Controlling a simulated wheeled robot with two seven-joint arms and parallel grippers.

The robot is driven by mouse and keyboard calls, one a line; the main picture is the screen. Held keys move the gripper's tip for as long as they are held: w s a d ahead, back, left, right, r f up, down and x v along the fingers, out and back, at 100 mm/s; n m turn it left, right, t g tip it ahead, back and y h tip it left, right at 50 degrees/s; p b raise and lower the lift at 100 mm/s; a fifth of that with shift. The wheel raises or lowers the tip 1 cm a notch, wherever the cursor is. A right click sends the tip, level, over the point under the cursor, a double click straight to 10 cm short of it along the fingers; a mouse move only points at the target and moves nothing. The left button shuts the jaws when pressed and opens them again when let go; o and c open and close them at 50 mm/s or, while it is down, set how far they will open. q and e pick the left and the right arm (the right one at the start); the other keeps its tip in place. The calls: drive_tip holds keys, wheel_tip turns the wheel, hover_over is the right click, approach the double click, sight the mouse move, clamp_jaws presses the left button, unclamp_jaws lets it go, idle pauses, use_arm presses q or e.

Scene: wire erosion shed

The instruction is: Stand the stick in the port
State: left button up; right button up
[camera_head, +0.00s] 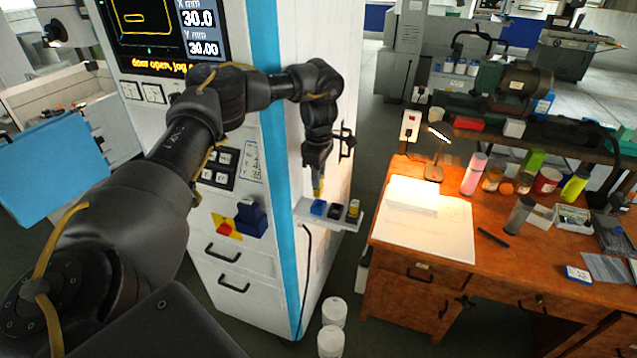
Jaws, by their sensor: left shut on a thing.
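My left gripper (318,172) points straight down beside the white machine cabinet and is shut on a small yellowish stick (319,187). The stick hangs upright, directly above the left end of a narrow white ledge (345,224) on the cabinet's side. A small blue block (318,208), a black one (335,212) and a yellow one (353,208) sit in a row on that ledge. The stick's lower end is close to the blue block; I cannot tell if they touch. No port opening can be made out at this size. My right gripper is not in view.
The white cabinet (270,200) with a blue stripe stands right beside my left arm. A wooden desk (410,262) with papers, bottles and jars stands right of the ledge. White canisters (332,312) stand on the floor below. Some floor between cabinet and desk is clear.

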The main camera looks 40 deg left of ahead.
use_arm(q)
drive_tip(key=shift+w+a+f+p, duration=0.15)
drive_tip(key=shift+f+p, duration=0.5)
drive_tip(key=shift+f, duration=1.05)
drive_tip(key=shift+f, duration=0.1)
drive_tip(key=shift+f, duration=0.55)
drive_tip(key=o, duration=1)
drive_tip(key=shift+c, duration=0.2)
drive_tip(key=shift+r, duration=0.35)
wheel_tip(320, 180, up, 13)
drive_tip(key=shift+f+b, duration=0.2)
drive_tip(key=shift+b, duration=0.7)
